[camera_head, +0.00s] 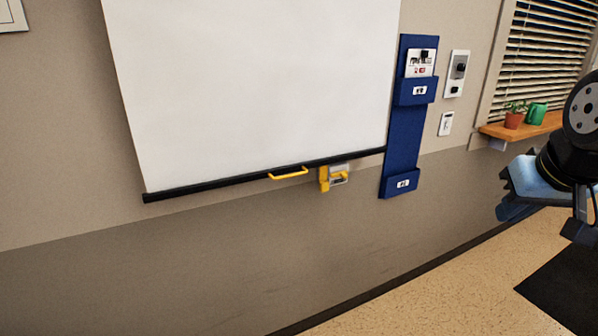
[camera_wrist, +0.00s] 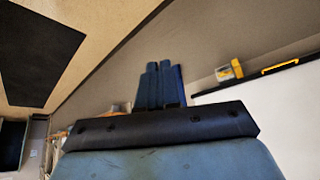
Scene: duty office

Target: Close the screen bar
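The white screen (camera_head: 255,80) hangs down the wall. Its black bottom bar (camera_head: 220,184) slopes up to the right, with a yellow handle (camera_head: 288,173) on it. Just right of the handle, a yellow and grey catch (camera_head: 325,178) sits on the wall directly below the bar; whether they touch is unclear. The wrist view shows the scene upside down, with the handle (camera_wrist: 281,66) and catch (camera_wrist: 237,69) at upper right. My gripper (camera_head: 513,212) is far right of the bar, away from it. Its blue fingers (camera_wrist: 161,66) look close together with nothing between them.
A blue wall rack (camera_head: 403,140) stands between the screen and my gripper. Wall switches (camera_head: 446,123) are beside it. A wooden sill (camera_head: 530,127) holds a potted plant (camera_head: 514,116) and a green mug (camera_head: 537,114). The floor below the screen looks clear; a dark mat (camera_head: 570,285) lies at right.

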